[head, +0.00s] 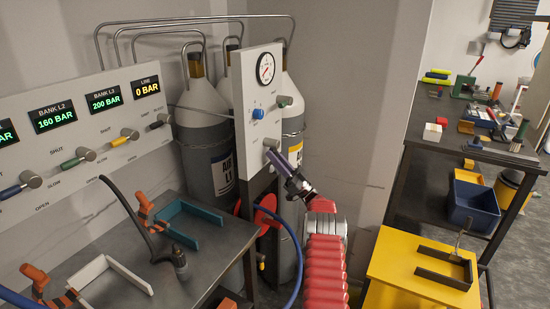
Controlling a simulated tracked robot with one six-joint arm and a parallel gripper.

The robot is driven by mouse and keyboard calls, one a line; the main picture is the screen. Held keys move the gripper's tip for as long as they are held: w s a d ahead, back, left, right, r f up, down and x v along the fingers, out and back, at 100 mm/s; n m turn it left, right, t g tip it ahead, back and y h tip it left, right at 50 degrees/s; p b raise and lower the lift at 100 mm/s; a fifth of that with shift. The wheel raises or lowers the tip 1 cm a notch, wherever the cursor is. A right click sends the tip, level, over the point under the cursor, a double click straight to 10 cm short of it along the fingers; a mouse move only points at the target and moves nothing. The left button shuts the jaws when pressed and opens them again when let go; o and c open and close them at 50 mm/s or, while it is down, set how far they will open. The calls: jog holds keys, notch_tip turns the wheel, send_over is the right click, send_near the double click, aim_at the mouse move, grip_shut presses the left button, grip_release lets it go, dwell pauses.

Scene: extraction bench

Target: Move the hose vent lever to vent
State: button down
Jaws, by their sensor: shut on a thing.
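A grey-white panel (243,80) with a round gauge stands in front of the gas cylinders. Low on it is a silver knob (271,143), and a purple lever (281,162) slants from there down and to the right. I take this as the vent lever; its label is too small to read. My gripper (293,182) is shut on the lever's lower end. The jaws hide that end. My red arm reaches up to it from the bottom of the view.
A blue knob (258,113) and a small green-handled valve (285,101) sit above the lever. A blue hose (295,250) hangs below. A steel bench (215,255) is at left, a yellow stand (390,265) at right. The line display (147,87) reads 0 BAR.

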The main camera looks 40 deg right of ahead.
jog(key=shift+d+f+n+g+y, duration=0.25)
jog(key=shift+n+g+y, duration=0.25)
jog(key=shift+n, duration=0.4)
jog(key=c, duration=1.8)
grip_release()
jog(key=shift+w, duration=0.1)
jog(key=shift+o, duration=1.2)
jog(key=shift+r, duration=0.15)
jog(key=shift+y, duration=0.3)
jog(key=v, duration=1.4)
jog(key=shift+a, duration=0.1)
